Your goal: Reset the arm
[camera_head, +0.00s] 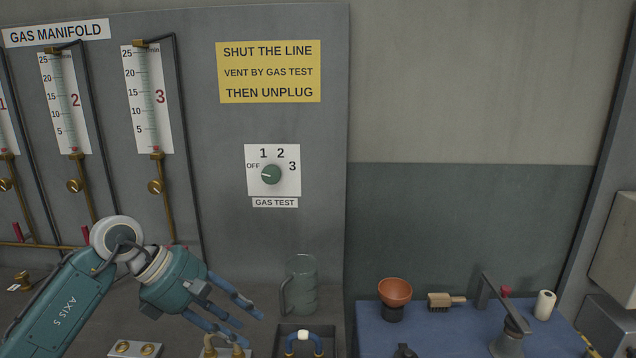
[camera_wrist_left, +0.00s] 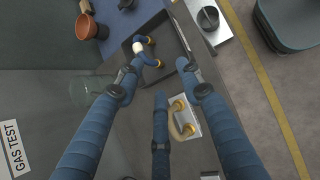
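My left arm (camera_head: 68,300) comes in from the lower left in the head view, in front of the gas manifold panel. My left gripper (camera_head: 248,322) points right and down above the bench. Its three blue fingers are spread open with nothing between them, as the left wrist view (camera_wrist_left: 158,78) also shows. A brass handle on a pale plate (camera_wrist_left: 183,118) lies beyond the fingers, apart from them. A blue and white hose piece with brass ends (camera_wrist_left: 146,50) sits in a dark tray (camera_head: 312,331). My right gripper is not in view.
A clear glass jug (camera_head: 302,286) stands right of the gripper. The gas test dial (camera_head: 271,174) points toward OFF. Three gauges (camera_head: 147,98) line the panel. A blue mat (camera_head: 440,332) at right holds a copper bowl (camera_head: 395,291), a brush (camera_head: 446,300) and a white roll (camera_head: 544,305).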

